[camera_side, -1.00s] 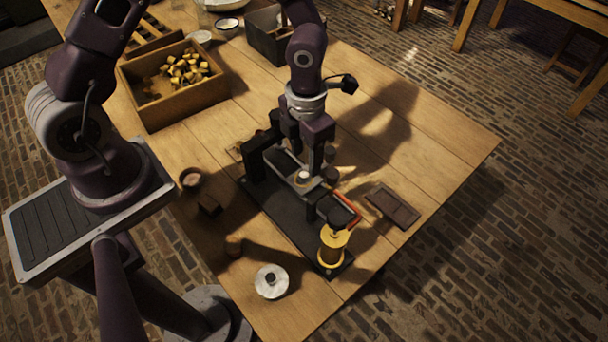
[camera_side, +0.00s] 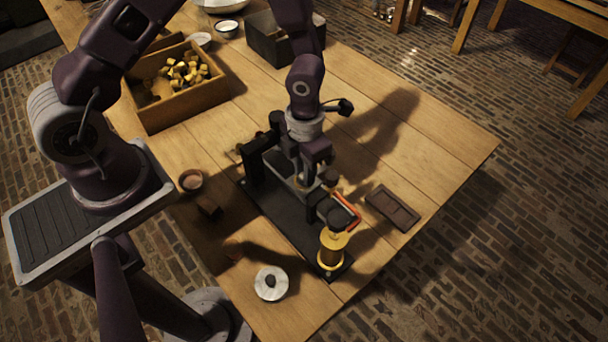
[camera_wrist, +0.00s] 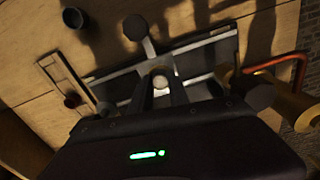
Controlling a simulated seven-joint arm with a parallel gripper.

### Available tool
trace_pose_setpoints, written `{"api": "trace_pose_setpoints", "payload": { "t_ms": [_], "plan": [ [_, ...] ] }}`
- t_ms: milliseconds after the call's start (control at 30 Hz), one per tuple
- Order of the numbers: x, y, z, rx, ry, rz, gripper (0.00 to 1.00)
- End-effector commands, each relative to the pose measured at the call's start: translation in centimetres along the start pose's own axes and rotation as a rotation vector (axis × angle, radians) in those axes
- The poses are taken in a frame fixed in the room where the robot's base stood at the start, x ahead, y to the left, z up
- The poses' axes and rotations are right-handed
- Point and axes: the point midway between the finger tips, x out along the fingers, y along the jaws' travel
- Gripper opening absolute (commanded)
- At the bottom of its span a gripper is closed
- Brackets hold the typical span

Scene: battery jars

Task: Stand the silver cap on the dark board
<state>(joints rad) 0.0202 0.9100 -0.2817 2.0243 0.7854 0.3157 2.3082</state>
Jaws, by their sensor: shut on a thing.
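My gripper (camera_side: 305,182) is down over the middle of the black stand. In the wrist view its two fingers (camera_wrist: 161,92) are shut on a small, pale round thing (camera_wrist: 160,82), which looks like the silver cap. In the side view the fingers and stand mostly hide it, and I cannot tell whether it touches the stand. A small dark board (camera_side: 392,207) with a raised rim lies flat on the table to the right of the stand. Its top is bare, and my gripper is apart from it.
The black stand (camera_side: 268,207) carries posts, a red curved handle (camera_side: 349,208) and a yellow spool (camera_side: 332,250). A silver disc with a dark knob (camera_side: 271,283) lies in front. A wooden box (camera_side: 178,112) holds yellow blocks. The table right of the small board is clear.

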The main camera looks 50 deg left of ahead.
Motion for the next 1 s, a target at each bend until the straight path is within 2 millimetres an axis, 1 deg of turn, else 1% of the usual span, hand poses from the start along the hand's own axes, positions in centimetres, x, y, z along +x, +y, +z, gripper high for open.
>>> {"api": "trace_pose_setpoints", "payload": {
  "t_ms": [67,133,300,400,500,667,767,867,900,967,1000],
  "plan": [
    [-0.4,0.0,0.1,-0.001,-0.001,0.0,0.0],
    [-1.6,0.0,0.1,-0.002,-0.004,-0.001,0.0],
    [-6.1,0.1,0.2,-0.003,-0.006,-0.001,0.0],
    [-8.2,0.0,0.1,-0.002,-0.004,-0.001,0.0],
    [-9.5,0.0,0.1,-0.001,-0.002,0.0,0.0],
    [-10.1,-0.1,0.1,-0.003,0.0,0.0,0.0],
    [-9.7,-0.8,1.3,-0.041,-0.001,0.0,0.0],
    [-9.1,-2.7,4.0,-0.132,-0.003,0.0,0.0],
    [-8.7,-3.8,5.4,-0.174,-0.004,0.0,0.0],
    [-8.3,-5.8,7.4,-0.237,-0.005,0.0,0.0],
    [-8.0,-7.3,8.6,-0.274,-0.004,0.001,0.0]
  ]
}}
